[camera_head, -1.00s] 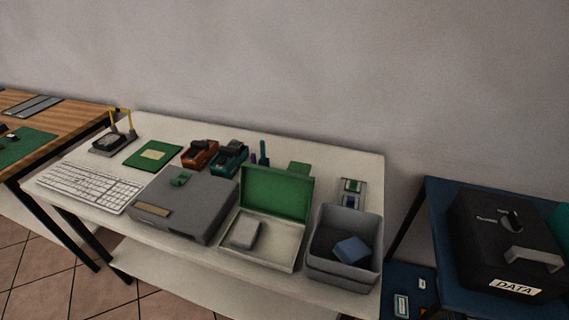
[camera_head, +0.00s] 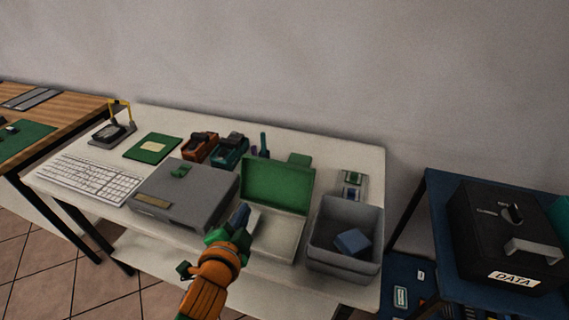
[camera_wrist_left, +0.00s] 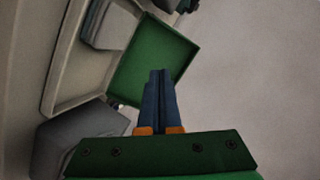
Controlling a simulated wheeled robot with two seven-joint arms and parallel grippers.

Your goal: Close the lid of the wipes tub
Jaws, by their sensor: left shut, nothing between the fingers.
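The wipes tub is a shallow cream-white box (camera_head: 287,240) on the white table, with its green lid (camera_head: 278,186) standing open at the back. A light grey block lies inside the tub, now partly covered by my gripper. My left gripper (camera_head: 241,214) is over the tub's left front part, below and left of the raised lid, shut and empty. In the left wrist view the shut blue fingers (camera_wrist_left: 160,85) overlap the green lid (camera_wrist_left: 150,62) in the picture; I cannot tell whether they touch it. My right gripper is not in view.
A grey box (camera_head: 183,196) stands left of the tub and a grey open bin (camera_head: 345,268) with a blue block stands right of it. Orange and teal tools (camera_head: 230,150) are behind. A black DATA case (camera_head: 505,235) is on the blue table.

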